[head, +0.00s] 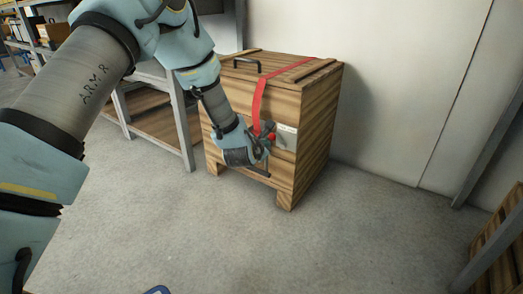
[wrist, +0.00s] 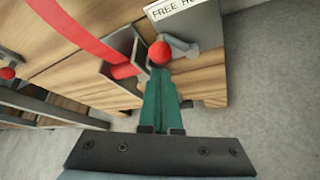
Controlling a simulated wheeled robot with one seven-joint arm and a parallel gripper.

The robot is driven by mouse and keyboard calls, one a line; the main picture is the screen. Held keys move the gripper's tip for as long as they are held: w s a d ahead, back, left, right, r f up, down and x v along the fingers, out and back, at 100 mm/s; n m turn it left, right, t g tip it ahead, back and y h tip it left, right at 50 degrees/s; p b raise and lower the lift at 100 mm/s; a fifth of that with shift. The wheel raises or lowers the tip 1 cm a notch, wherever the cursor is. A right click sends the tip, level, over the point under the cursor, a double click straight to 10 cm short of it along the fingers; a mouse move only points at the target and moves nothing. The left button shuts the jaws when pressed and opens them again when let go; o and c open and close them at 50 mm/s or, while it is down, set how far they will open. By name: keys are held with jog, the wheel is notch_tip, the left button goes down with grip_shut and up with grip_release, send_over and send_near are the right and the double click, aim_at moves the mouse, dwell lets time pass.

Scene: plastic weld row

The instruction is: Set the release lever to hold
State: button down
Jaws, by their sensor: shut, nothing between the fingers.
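The release lever shows in the wrist view as a grey arm with a round red knob (wrist: 160,53), mounted on a grey plate (wrist: 205,30) on the front of a wooden crate. A white label (wrist: 175,9) above it reads "FREE" and part of another word. My gripper (wrist: 158,75) has its green fingers closed together, with the tips at or just below the red knob; I cannot tell if they touch it. In the head view my gripper (head: 266,146) is at the crate's front, partly hiding the lever.
The wooden crate (head: 314,125) stands on the floor with a red strap (head: 259,100) over its lid and front. In the wrist view the strap enters a grey bracket (wrist: 122,52) left of the lever.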

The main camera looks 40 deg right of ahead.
jog(key=shift+w+d+f, duration=0.2)
jog(key=shift+w+d, duration=0.05)
jog(key=shift+d, duration=0.15)
jog(key=shift+s+r+m+t, duration=0.3)
jog(key=shift+m+t, duration=0.3)
dwell(0.5)
jog(key=shift+d, duration=0.1)
jog(key=s+m+t+b, duration=0.1)
jog(key=m, duration=0.1)
jog(key=s+m+t+h+b, duration=0.1)
jog(key=m+t, duration=0.1)
jog(key=m, duration=0.1)
jog(key=s+d+r+m+t+h+b, duration=0.1)
jog(key=s+m+t, duration=0.1)
jog(key=m, duration=0.1)
jog(key=shift+s+b, duration=0.1)
jog(key=shift+b, duration=0.2)
jog(key=shift+s+f, duration=0.1)
jog(key=shift+s, duration=0.05)
dwell(0.5)
dwell(0.4)
